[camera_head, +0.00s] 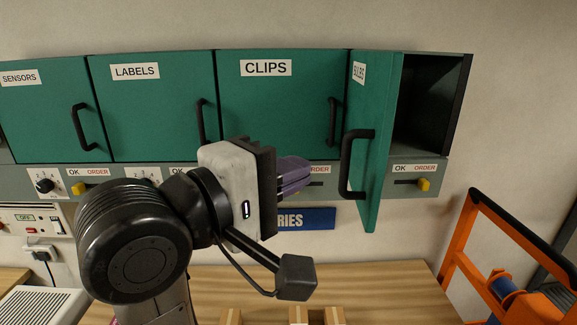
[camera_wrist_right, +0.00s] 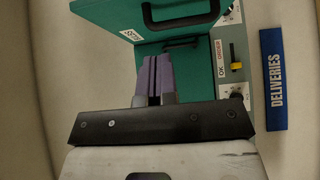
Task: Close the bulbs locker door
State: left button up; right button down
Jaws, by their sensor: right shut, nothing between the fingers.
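The bulbs locker door (camera_head: 384,110) is a teal panel with a partly visible label and a black handle (camera_head: 346,165). It stands wide open, jutting out from the cabinet, with the dark empty-looking locker interior (camera_head: 428,100) to its right. In the right wrist view the bulbs door (camera_wrist_right: 160,14) crosses the top. My right gripper (camera_head: 306,173) is shut and empty, its purple fingers pointing right, left of the door handle and apart from it. The fingers (camera_wrist_right: 153,60) also show in the wrist view. My left gripper is not in view.
The clips door (camera_head: 270,110), labels door (camera_head: 150,110) and sensors door (camera_head: 45,110) are shut, with protruding handles. A panel with yellow sliders (camera_head: 424,184) runs below. An orange frame (camera_head: 458,235) stands at right. Small wooden blocks (camera_head: 299,315) sit on the wooden worktop (camera_head: 400,290).

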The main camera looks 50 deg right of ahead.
aim_at(375, 151)
jog(key=s+d+p, duration=0.1)
jog(key=d, duration=0.1)
jog(key=s+d+p, duration=0.1)
jog(key=d, duration=0.2)
jog(key=s+d, duration=0.1)
jog(key=d, duration=0.1)
jog(key=shift+d+r+p, duration=0.15)
jog(key=shift+d+p, duration=0.2)
jog(key=shift+p, duration=0.05)
jog(key=shift+s+d+p, duration=0.3)
jog(key=shift+s+d, duration=0.2)
jog(key=shift+s, duration=0.35)
